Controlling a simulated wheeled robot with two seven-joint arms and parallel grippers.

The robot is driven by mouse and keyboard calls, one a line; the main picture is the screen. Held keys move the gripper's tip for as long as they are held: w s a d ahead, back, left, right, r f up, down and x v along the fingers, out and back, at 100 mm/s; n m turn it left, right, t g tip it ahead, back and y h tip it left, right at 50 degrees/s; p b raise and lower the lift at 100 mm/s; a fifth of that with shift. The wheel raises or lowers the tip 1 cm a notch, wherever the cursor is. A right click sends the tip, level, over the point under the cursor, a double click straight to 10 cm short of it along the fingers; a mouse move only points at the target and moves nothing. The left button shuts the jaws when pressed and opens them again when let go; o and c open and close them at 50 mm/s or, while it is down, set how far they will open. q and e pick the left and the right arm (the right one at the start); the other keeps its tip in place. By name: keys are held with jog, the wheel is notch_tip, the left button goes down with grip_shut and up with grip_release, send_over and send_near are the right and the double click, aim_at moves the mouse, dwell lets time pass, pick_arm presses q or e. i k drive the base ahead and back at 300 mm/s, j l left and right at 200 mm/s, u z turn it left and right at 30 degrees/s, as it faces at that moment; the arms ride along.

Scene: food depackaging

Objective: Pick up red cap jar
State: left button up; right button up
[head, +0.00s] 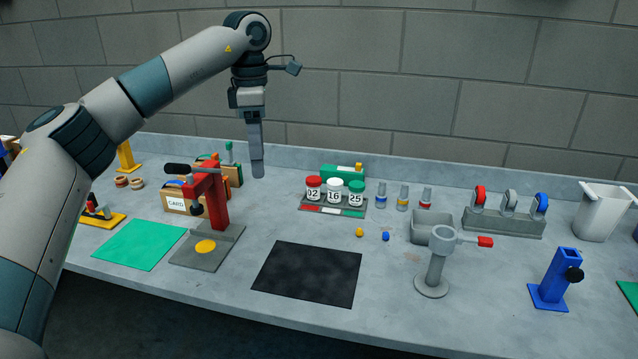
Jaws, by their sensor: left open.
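The red cap jar (313,188) has a white label reading 02. It stands upright at the left end of a small rack (332,209), beside a white-capped jar (334,190) marked 16 and a green-capped jar (356,194) marked 25. My left gripper (258,172) points down in the air, to the left of the red cap jar and apart from it. It is open and holds nothing; its fingers overlap from this angle. My right gripper is not in view.
A red press (214,199) stands left of the rack, near cardboard boxes (183,199). A green box (342,171) lies behind the jars. Small vials (403,197) stand to the right. A black mat (307,273) lies clear in front, with a grey holder (436,264) on its right.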

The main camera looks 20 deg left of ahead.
aim_at(313, 193)
jog(key=i, duration=1.25)
